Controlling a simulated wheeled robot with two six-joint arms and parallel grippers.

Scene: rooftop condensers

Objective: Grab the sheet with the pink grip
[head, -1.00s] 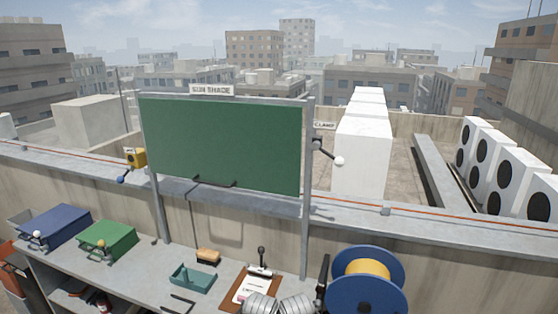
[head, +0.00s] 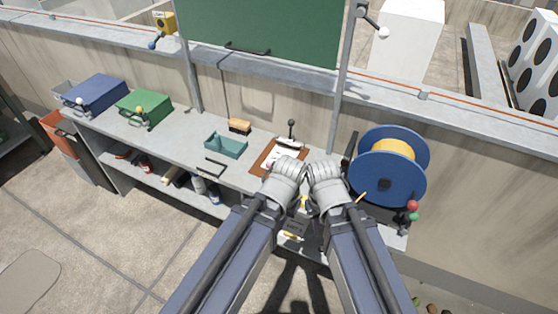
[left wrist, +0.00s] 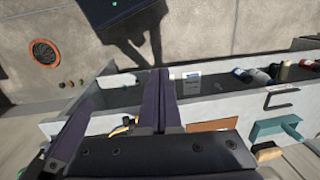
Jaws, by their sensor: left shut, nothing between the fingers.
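A white sheet (head: 285,152) lies on a brown clipboard (head: 263,160) with a dark upright lever on the bench. A tiny pink spot shows at its lower left, too small to make out. The clipboard's brown edge also shows in the left wrist view (left wrist: 214,125). Both my arms reach over the bench front, their grey joints just in front of the clipboard and partly covering it. My left gripper (left wrist: 157,75) is shut and empty in the left wrist view, its fingers together over the bench. My right gripper is mostly hidden behind my arms in the head view; its jaws cannot be made out.
A teal tray (head: 226,146), brush (head: 239,126) and black handle (head: 210,167) lie left of the clipboard. Green (head: 143,106) and blue (head: 95,93) cases stand further left. A blue cable reel (head: 388,178) stands close on the right. A post rises behind the bench.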

